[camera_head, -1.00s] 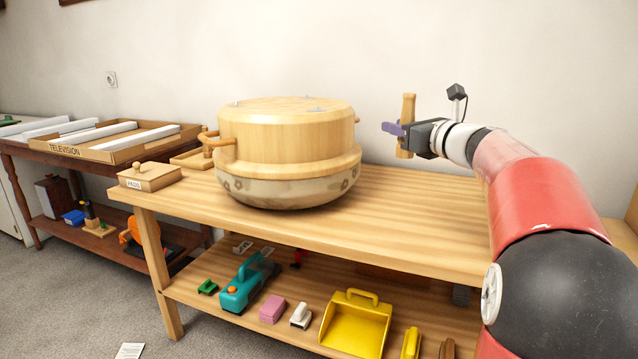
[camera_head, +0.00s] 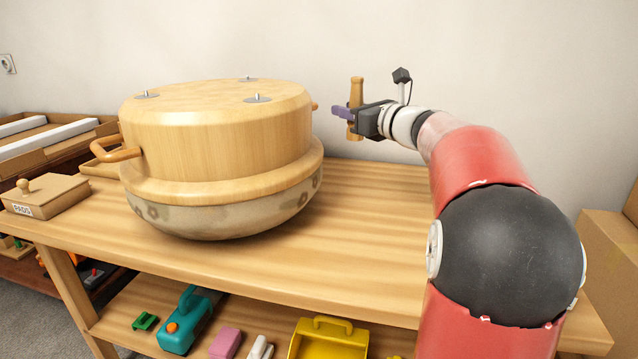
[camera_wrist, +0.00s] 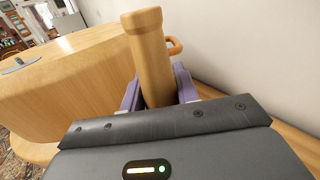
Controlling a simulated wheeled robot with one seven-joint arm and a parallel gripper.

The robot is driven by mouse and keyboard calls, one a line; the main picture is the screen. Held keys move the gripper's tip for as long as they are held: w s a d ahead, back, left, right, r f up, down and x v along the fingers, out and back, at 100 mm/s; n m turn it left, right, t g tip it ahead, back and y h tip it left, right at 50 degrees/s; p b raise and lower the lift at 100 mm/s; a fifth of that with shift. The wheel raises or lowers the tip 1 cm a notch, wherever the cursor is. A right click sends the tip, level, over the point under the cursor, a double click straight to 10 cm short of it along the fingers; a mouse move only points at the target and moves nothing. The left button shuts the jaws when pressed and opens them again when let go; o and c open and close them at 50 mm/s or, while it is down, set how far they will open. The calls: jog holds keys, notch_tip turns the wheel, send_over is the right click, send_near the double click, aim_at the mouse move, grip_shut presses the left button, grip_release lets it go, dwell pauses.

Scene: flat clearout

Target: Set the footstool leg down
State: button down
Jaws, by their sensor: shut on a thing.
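The footstool leg (camera_head: 356,95) is a light wooden turned piece, held upright in the air above the back of the workbench (camera_head: 370,200). My gripper (camera_head: 348,113) is shut on it, with purple fingers on both sides. In the wrist view the leg (camera_wrist: 148,60) stands between the purple fingers (camera_wrist: 158,88), and its lower end is hidden by the gripper body. The upturned round wooden footstool (camera_head: 220,120) rests on the bench to the left of my gripper, with metal plates (camera_head: 257,98) on its top. It also fills the left of the wrist view (camera_wrist: 70,85).
A lidded box labelled PADS (camera_head: 45,195) sits at the bench's left end. The bench top right of the footstool is bare. The lower shelf holds a teal case (camera_head: 185,320), a pink block (camera_head: 225,343) and a yellow dustpan (camera_head: 325,340). A cardboard box (camera_head: 610,255) stands at right.

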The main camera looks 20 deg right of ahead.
notch_tip(320, 180, down, 16)
jog(key=shift+f+b, duration=0.25)
jog(key=shift+b, duration=0.8)
jog(key=shift+f, duration=0.15)
jog(key=c, duration=1)
grip_release()
jog(key=shift+c, duration=0.2)
